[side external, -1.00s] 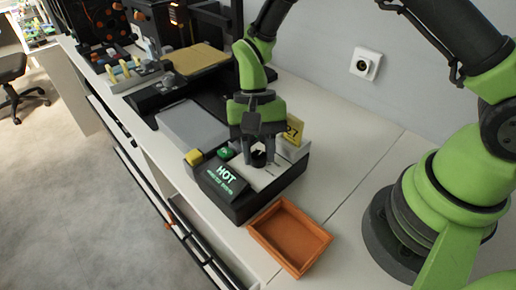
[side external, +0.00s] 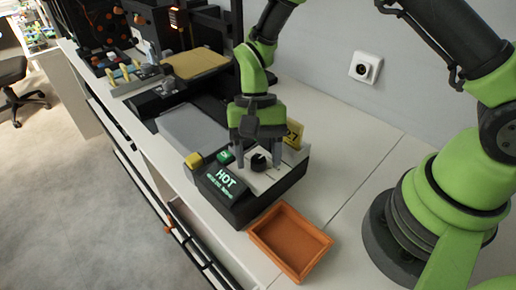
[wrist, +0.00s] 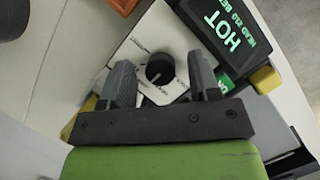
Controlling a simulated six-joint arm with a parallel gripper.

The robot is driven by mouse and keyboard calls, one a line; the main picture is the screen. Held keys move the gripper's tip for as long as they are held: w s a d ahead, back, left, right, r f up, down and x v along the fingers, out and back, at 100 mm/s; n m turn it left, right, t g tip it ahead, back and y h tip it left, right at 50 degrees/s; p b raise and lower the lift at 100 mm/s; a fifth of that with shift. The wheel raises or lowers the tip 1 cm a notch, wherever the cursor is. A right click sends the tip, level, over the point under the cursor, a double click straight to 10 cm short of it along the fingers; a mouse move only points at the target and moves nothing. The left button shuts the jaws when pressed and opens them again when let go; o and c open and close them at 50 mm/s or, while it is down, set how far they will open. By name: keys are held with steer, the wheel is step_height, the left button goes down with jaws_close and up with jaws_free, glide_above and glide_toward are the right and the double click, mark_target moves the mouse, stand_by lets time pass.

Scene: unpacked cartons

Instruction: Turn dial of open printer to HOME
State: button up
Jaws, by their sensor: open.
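The black round dial (side external: 259,162) sits on the light top plate of the dark control box (side external: 240,208). The dial also shows in the wrist view (wrist: 160,69), with a pale pointer mark towards the lower left; the small labels around it are unreadable. My gripper (side external: 259,162) is open above the plate, one finger on each side of the dial. In the wrist view my gripper (wrist: 162,80) shows clear gaps between both fingers and the dial. The box's screen (side external: 225,185) reads "HOT" in green, with a smaller line below.
A yellow button (side external: 194,160) and a green button (side external: 225,156) are beside the screen. A yellow tag (side external: 294,134) stands behind the plate. An empty orange tray (side external: 290,240) lies in front of the box. The printer bed (side external: 195,60) is further back.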

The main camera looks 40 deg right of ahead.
steer(key=v, duration=1)
steer(key=shift+d, duration=0.1)
steer(key=s+d+r+n+t, duration=0.25)
steer(key=s+r+t, duration=0.2)
steer(key=r, duration=0.65)
steer(key=s+d+r+t, duration=0.1)
steer(key=s+r+t, duration=0.1)
steer(key=s, duration=0.4)
steer(key=s+d+r+n+t, duration=0.1)
steer(key=s+d+r+t, duration=0.1)
steer(key=s+t, duration=0.2)
steer(key=shift+s+d+h, duration=0.2)
steer(key=shift+s+h, duration=0.1)
steer(key=shift+s, duration=0.85)
